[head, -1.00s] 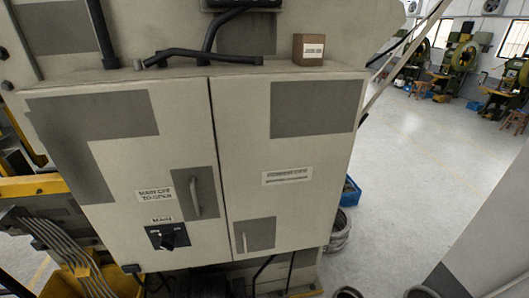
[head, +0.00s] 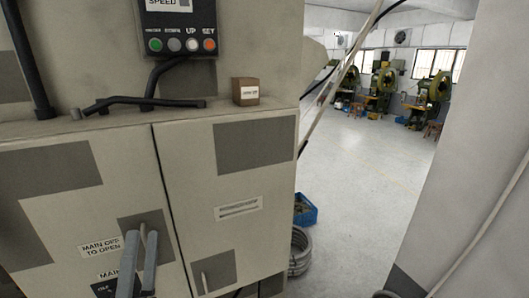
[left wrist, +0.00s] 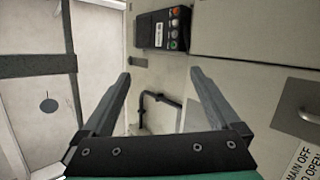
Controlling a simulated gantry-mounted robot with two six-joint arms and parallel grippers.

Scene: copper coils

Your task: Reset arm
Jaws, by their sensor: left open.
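My left gripper (head: 141,240) rises from the bottom edge of the head view, in front of the grey cabinet's left door. Its two grey fingers point up and look apart. In the left wrist view the left gripper (left wrist: 159,75) has its fingers spread wide with nothing between them. My right gripper does not show in either view. A stack of metal coils (head: 300,252) is on the floor at the cabinet's right side.
The cabinet (head: 170,170) fills the left, with a button panel (head: 180,30), black pipe (head: 150,103) and small brown box (head: 246,91). A blue crate (head: 305,210) stands behind the coils. Green machines (head: 383,80) stand far back; the floor between is clear.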

